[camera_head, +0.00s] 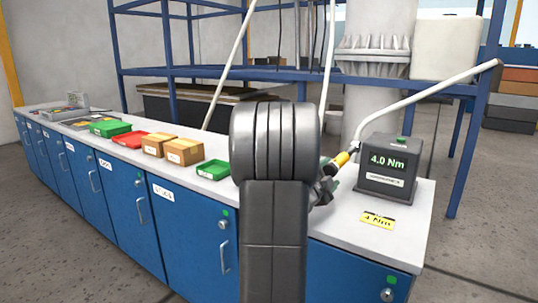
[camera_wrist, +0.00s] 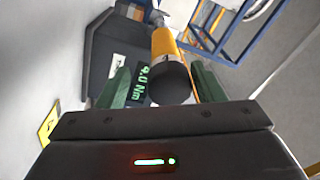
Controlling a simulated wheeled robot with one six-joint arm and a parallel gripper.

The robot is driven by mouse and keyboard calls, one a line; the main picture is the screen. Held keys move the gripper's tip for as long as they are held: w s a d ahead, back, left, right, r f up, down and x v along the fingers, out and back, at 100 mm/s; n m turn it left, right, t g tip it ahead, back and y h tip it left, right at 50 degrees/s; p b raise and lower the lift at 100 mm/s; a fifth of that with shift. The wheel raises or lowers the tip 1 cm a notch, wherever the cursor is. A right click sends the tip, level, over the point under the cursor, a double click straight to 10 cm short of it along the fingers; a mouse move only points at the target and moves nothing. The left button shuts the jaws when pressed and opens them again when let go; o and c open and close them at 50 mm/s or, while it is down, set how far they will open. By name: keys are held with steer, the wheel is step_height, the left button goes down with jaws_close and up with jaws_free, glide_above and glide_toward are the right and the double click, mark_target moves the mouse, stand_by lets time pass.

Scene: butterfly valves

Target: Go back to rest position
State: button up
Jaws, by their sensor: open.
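My gripper (camera_head: 326,186) is mostly hidden behind my dark arm in the head view, low over the right end of the workbench. In the wrist view its two green fingers (camera_wrist: 162,80) are spread open. A tool with an orange handle (camera_wrist: 163,42) and a dark rounded end lies between the fingers in that picture. I cannot tell whether a finger touches it. The orange handle also shows in the head view (camera_head: 342,159), at the left side of the dark torque display box (camera_head: 385,172), which reads 4.0 Nm.
The blue-fronted workbench (camera_head: 325,238) has a white top. On it stand a green tray (camera_head: 214,169), cardboard boxes (camera_head: 184,151), a red tray (camera_head: 144,140) and another green tray (camera_head: 110,128). A yellow 4 Nm label (camera_head: 377,220) lies at right. A blue frame (camera_head: 482,100) stands behind.

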steer(key=shift+s, duration=0.1)
steer(key=v, duration=1.4)
steer(key=x, duration=1.4)
steer(key=shift+w+f+m, duration=0.15)
steer(key=shift+w+m, duration=0.05)
steer(key=shift+m, duration=0.3)
steer(key=shift+s+m+b, duration=0.15)
steer(key=shift+m+b, duration=0.4)
steer(key=shift+m, duration=0.45)
steer(key=shift+m+b, duration=0.3)
steer(key=shift+m, duration=0.7)
steer(key=m+b, duration=0.1)
steer(key=m, duration=0.4)
steer(key=shift+m, duration=0.3)
steer(key=m+b, duration=0.1)
steer(key=m, duration=0.4)
steer(key=shift+y, duration=0.4)
steer(key=m, duration=0.2)
steer(key=m+b, duration=0.1)
steer(key=m, duration=0.1)
steer(key=shift+r+m, duration=0.2)
steer(key=shift+m, duration=0.1)
